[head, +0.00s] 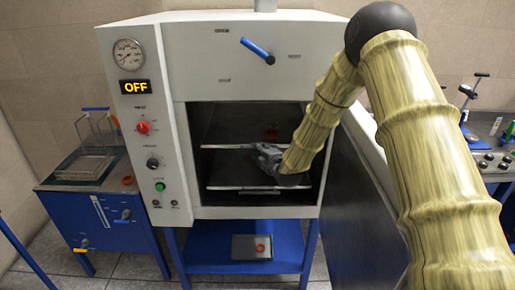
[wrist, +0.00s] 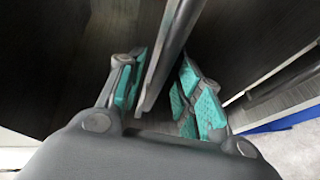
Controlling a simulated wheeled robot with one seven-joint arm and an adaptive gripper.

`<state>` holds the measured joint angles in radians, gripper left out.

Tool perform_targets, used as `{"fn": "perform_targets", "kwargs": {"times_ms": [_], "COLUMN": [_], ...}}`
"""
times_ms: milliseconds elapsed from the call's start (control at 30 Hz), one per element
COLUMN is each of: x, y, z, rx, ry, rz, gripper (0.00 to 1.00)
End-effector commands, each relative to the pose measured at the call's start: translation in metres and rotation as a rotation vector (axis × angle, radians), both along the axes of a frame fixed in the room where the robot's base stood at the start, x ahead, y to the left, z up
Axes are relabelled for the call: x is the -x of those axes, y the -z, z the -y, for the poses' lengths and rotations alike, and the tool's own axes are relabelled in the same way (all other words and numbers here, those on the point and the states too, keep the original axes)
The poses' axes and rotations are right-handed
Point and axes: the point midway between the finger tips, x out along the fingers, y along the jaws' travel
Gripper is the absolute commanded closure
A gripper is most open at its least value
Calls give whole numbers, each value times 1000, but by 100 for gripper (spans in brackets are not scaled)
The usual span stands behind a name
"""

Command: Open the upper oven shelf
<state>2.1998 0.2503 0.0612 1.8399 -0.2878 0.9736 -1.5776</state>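The oven (head: 262,58) stands in front of me with its chamber open. The upper oven shelf (head: 225,147) is a dark plate with a light metal front edge, inside the chamber. My gripper (head: 262,153) is at the right part of this front edge, partly covering it. In the wrist view, my gripper (wrist: 163,68) is open, its teal-padded fingers on either side of the upper shelf's metal handle bar (wrist: 168,55). The bar lies close to the left finger, with a gap to the right finger. Whether the left pad touches it I cannot tell.
The lower shelf (head: 230,188) sits just below my gripper. The dark oven door (head: 352,215) stands open at the right, near my arm. A blue stand (head: 205,245) under the oven holds a grey plate (head: 251,247). A blue bench (head: 100,215) is at the left.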

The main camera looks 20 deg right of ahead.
Motion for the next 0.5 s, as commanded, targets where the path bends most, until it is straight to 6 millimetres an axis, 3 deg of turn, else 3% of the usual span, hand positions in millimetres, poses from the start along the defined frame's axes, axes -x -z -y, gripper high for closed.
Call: {"fn": "perform_targets", "kwargs": {"times_ms": [200,500], "x": [-16,-19], "y": [2,5], "z": [-2,-2], "rx": [-1,-1], "ry": [0,0], "rz": [1,-1], "gripper": [65,65]}}
